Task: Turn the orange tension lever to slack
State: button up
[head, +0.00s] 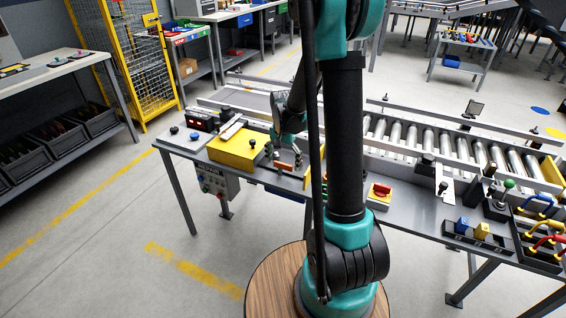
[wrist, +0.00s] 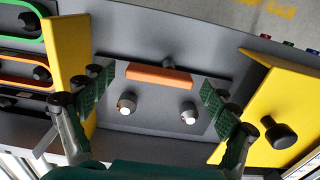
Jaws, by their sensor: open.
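An orange bar-shaped lever (wrist: 158,75) sits on a grey plate between two yellow walls, in the wrist view. In the head view my gripper (head: 286,153) is low over the bench, and the orange lever (head: 284,166) shows only as a small patch, partly hidden by the fingers. Its setting marks cannot be read.
A yellow box (head: 232,153) with a black knob stands left of my gripper. A red and yellow switch (head: 380,191) is to the right on the bench. A roller conveyor (head: 430,135) runs behind. Green and orange loops (wrist: 20,68) lie at the left in the wrist view.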

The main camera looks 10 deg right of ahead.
aim_at(283, 164)
notch_tip(283, 164, up, 12)
dwell(0.6)
jog(key=s+d+f+n+t, duration=0.1)
jog(key=s+f+n+t, duration=0.1)
jog(key=s, duration=0.8)
jog(key=s+d+f+n+t, duration=0.2)
jog(key=s+f+n, duration=0.3)
jog(key=s, duration=0.6)
jog(key=shift+s+f, duration=0.2)
jog(key=shift+f, duration=0.2)
